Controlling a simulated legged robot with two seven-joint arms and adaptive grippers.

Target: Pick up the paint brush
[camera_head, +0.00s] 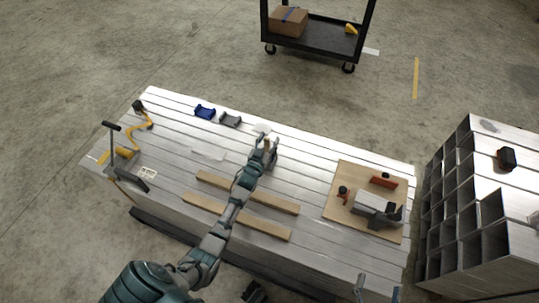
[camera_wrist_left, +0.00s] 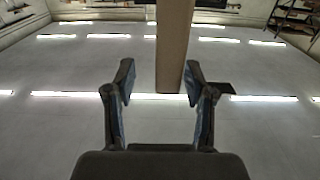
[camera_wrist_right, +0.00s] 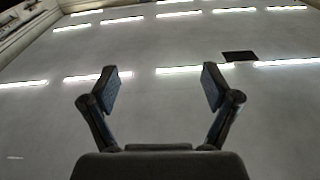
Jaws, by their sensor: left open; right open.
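I cannot clearly make out a paint brush in any view. My left gripper (camera_head: 268,146) reaches over the far middle part of the silver slatted platform (camera_head: 300,150) in the head view. A small pale item (camera_head: 263,128) lies just beyond its fingertips, too small to identify. In the left wrist view the left gripper (camera_wrist_left: 160,82) is open. A brown upright bar (camera_wrist_left: 173,45) shows between and beyond its fingers, and I cannot tell whether it touches them. My right gripper (camera_wrist_right: 157,88) is open and empty in the right wrist view.
Two wooden planks (camera_head: 247,192) lie under my left arm. Blue (camera_head: 205,111) and grey (camera_head: 230,120) brackets lie at the back edge. A wooden board (camera_head: 350,174) with tools is at right, beside stacked metal tubes (camera_head: 470,215). A black cart (camera_head: 320,38) stands behind.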

